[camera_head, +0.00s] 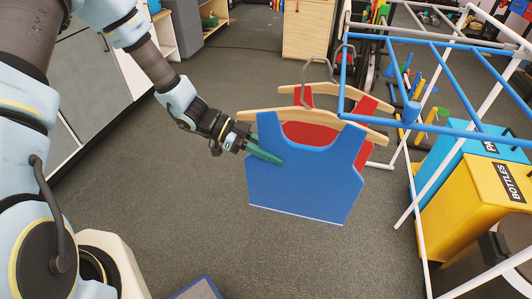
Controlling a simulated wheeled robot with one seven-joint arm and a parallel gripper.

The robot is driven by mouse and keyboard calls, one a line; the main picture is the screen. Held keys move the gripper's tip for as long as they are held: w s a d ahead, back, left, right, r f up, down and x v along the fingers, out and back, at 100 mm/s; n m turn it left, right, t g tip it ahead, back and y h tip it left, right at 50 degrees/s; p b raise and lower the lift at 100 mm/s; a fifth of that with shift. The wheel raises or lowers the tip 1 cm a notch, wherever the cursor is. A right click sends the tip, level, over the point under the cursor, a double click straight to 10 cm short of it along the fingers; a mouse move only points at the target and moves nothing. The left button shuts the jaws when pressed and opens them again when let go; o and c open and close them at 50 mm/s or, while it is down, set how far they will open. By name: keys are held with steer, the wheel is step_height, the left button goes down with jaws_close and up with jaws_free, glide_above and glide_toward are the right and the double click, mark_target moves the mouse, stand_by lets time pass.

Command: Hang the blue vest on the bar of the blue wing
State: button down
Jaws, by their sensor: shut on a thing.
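The blue vest (300,180) hangs on a wooden hanger (370,136) in the middle of the head view. My gripper (266,153) comes from the upper left, and its green fingers are shut on the vest's upper left part. A metal hook (344,47) rises above the hangers beside the left end of the blue wing (430,128), a frame of blue bars at the upper right. I cannot tell whether this hook touches a blue bar. A red vest (318,131) on another wooden hanger (290,115) is partly hidden behind the blue vest.
White posts (404,160) and a grey top rail (430,37) belong to the rack. A yellow box marked "BOTTLES" (470,205) and a light blue box (435,160) stand at the right. The grey floor (270,255) below the vest is mostly clear.

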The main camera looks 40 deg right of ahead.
mark_target(293, 168)
steer(key=shift+s+d+b, duration=0.4)
steer(key=shift+s+d, duration=0.35)
steer(key=shift+s, duration=0.3)
steer(key=shift+s+d+b, duration=0.4)
steer(key=shift+s+d, duration=0.35)
steer(key=shift+s, duration=0.3)
steer(key=shift+f+b, duration=1.05)
steer(key=shift+f, duration=0.9)
